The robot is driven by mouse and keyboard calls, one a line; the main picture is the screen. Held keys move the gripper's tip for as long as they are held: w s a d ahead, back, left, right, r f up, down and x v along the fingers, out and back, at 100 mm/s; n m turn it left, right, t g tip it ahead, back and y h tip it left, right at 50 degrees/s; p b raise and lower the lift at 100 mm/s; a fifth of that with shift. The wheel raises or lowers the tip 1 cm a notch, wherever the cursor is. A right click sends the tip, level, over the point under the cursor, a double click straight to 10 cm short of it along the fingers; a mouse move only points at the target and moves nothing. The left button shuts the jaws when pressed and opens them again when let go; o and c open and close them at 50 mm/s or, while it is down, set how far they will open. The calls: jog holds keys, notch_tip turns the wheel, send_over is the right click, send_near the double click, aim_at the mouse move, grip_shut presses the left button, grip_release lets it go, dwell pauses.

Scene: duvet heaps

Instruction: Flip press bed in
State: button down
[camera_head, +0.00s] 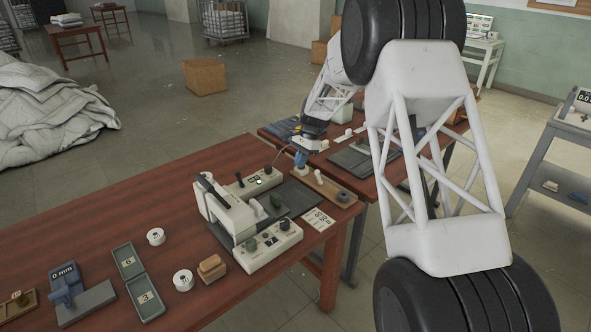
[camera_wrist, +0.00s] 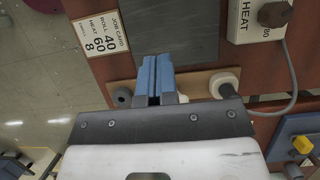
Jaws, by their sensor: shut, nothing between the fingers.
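The press (camera_head: 228,208) is a cream machine with a dark-handled arm, standing on the near wooden table. Its bed appears to be the flat dark grey plate (camera_head: 293,199) between the cream control boxes, extending out on the right side of the press. The plate also shows at the top of the wrist view (camera_wrist: 168,32). My gripper (camera_head: 300,162) has blue fingers, shut and empty. In the wrist view the fingertips (camera_wrist: 155,60) point toward the plate's near edge, over the wooden strip. I cannot tell whether they touch anything.
A wooden strip (camera_head: 327,187) with a dark knob and a cream knob lies beside the plate. A job card (camera_head: 318,219) lies near the front edge. A cable rises from the HEAT box (camera_wrist: 243,20).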

aim_at(278, 197)
jog(key=x, duration=0.9)
jog(key=shift+s+a+f, duration=0.15)
jog(key=shift+s+a, duration=0.55)
jog(key=shift+a, duration=0.05)
jog(key=shift+s+a, duration=0.7)
jog(key=shift+s, duration=0.05)
jog(key=shift+a, duration=0.1)
jog(key=shift+s+a, duration=0.8)
jog(key=shift+s, duration=0.05)
